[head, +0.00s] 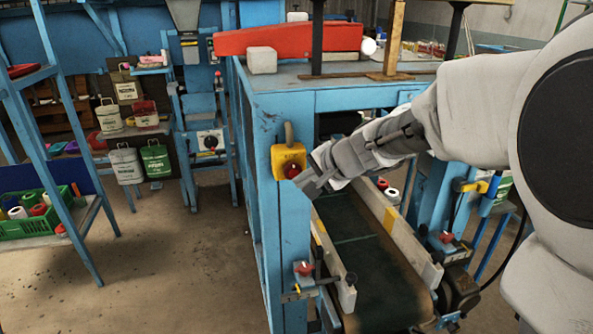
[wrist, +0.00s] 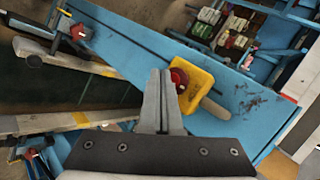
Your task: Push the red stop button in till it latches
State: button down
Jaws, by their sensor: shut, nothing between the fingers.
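The red stop button (head: 292,170) sits in a yellow housing (head: 289,152) on the blue machine post. In the wrist view the red button (wrist: 179,77) shows partly behind the fingers, on its yellow housing (wrist: 200,84). My gripper (head: 306,184) is shut and empty, with its fingertips just right of and below the button in the head view. In the wrist view my gripper's fingertips (wrist: 159,73) lie just left of the button. I cannot tell whether they touch it or whether the button is pushed in.
A conveyor belt (head: 352,243) with pale side rails runs below my arm. Another red knob (head: 303,268) sits on a bracket low on the post. A red beam (head: 290,40) lies on the machine top. Open floor (head: 180,250) lies to the left.

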jog(key=shift+s, duration=0.3)
jog(key=shift+s+d+b, duration=0.2)
jog(key=shift+s+d, duration=0.05)
jog(key=shift+s, duration=0.5)
jog(key=shift+s+d+b, duration=0.25)
jog(key=shift+s, duration=0.55)
jog(key=shift+s+d+b, duration=0.2)
jog(key=shift+s+d, duration=0.05)
jog(key=shift+s, duration=0.5)
jog(key=s+d+n+h, duration=0.2)
jog(key=s+d, duration=0.2)
jog(key=s, duration=0.3)
jog(key=s+d+n+g+h, duration=0.1)
jog(key=s+d+n+h, duration=0.1)
jog(key=s, duration=0.6)
jog(key=s+d+f+n+g+h, duration=0.1)
jog(key=s+d+n+h, duration=0.1)
jog(key=s+d, duration=0.5)
jog(key=shift+s+n, duration=0.6)
jog(key=shift+n, duration=0.3)
jog(key=shift+a, duration=0.15)
